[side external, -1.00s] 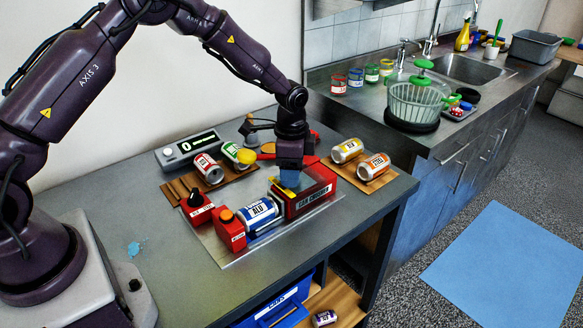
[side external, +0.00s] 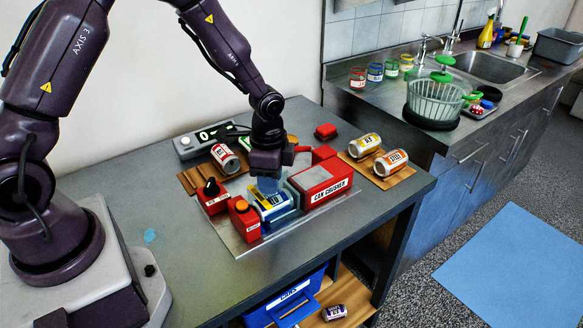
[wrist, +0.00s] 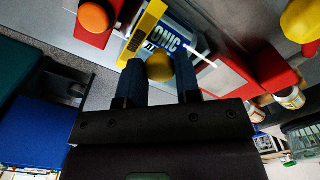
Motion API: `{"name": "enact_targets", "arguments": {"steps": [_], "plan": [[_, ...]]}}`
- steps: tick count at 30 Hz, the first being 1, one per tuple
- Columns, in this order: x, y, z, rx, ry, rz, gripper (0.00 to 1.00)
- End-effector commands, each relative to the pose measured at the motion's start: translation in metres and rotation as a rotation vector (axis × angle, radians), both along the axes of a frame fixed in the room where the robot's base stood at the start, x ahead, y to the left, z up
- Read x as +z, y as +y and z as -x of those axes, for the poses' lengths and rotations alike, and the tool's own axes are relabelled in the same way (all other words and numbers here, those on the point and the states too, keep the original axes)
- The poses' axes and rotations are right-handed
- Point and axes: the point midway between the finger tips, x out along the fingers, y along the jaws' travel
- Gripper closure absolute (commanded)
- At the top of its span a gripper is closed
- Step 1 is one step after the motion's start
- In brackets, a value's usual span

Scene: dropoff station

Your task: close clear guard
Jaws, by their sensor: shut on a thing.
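The red can crusher (side external: 322,183) sits on a metal plate on the bench. A blue and silver can (side external: 272,203) lies in its bay. The clear guard is hard to make out; its yellow strip (wrist: 143,32) lies over the can in the wrist view. A yellow knob (wrist: 159,67) sits between my fingers. My gripper (side external: 268,186) points down above the can and is shut on the knob. In the wrist view my gripper (wrist: 159,85) has one finger on each side of it. The guard's far edge cannot be told for sure.
An orange button (side external: 242,205) on a red box and a black knob (side external: 211,187) on another stand left of the bay. Cans lie on wooden boards, a white and red one (side external: 225,158) behind and a steel one (side external: 391,163) at right. The bench's front left is clear.

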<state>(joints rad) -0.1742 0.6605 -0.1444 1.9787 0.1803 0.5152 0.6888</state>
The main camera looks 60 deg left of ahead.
Motion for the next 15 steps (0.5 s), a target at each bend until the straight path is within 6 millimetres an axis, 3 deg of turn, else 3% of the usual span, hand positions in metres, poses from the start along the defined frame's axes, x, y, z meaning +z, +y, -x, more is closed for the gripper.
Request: {"name": "enact_targets", "arguments": {"steps": [4, 14, 15], "plan": [[0.001, 0.000, 0.016, 0.001, -0.001, -0.001, 1.00], [0.001, 0.000, 0.021, 0.001, 0.007, 0.000, 1.00], [0.001, 0.000, 0.021, 0.001, 0.007, 0.000, 0.67]]}}
